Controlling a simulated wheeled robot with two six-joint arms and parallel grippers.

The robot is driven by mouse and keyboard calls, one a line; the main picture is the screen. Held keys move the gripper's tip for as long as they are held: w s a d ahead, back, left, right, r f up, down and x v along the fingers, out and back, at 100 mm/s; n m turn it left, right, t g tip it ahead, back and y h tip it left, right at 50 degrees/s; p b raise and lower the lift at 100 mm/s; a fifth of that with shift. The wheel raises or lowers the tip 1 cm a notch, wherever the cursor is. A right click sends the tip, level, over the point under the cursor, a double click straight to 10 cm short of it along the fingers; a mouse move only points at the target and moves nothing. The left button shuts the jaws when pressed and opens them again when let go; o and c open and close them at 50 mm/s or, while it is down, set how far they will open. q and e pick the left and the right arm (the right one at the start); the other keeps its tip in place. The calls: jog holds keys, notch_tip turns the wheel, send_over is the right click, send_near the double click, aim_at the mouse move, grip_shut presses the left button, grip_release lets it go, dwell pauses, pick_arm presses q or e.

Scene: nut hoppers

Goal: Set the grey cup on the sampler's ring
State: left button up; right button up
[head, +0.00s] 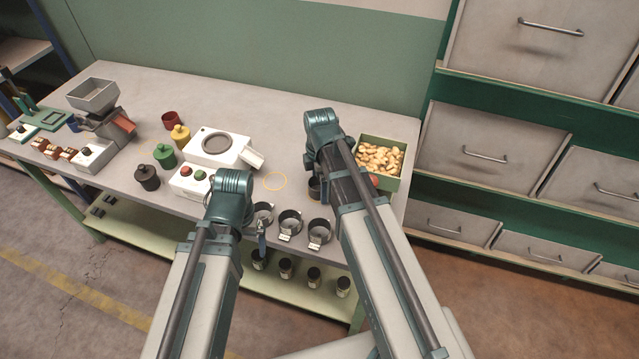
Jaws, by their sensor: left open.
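Several grey metal cups with front tags stand in a row at the table's front edge: a left one (263,211), a middle one (290,221) and a right one (319,233). A white machine (218,147) with a dark round top and a side chute stands behind them. A thin yellow ring (275,181) lies on the table by its chute. I cannot tell for sure which device is the sampler. My left gripper (261,238) is open beside the left cup, mostly hidden by its wrist. My right arm reaches over the table right of the ring; its fingers are hidden.
A box of nuts (380,160) stands at the back right. Green (165,156), black (147,177) and yellow (181,136) lidded pots stand left of the white machine. A hopper machine (93,95) is farther left. Dark cans (285,268) stand on the lower shelf.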

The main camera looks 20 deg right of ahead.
notch_tip(320, 180, up, 12)
jog(key=p, duration=1.2)
jog(key=shift+s+r, duration=0.15)
jog(key=shift+r, duration=0.05)
jog(key=shift+f, duration=0.1)
notch_tip(320, 180, down, 12)
jog(key=b, duration=1.2)
jog(key=shift+f, duration=0.1)
jog(key=shift+r, duration=0.2)
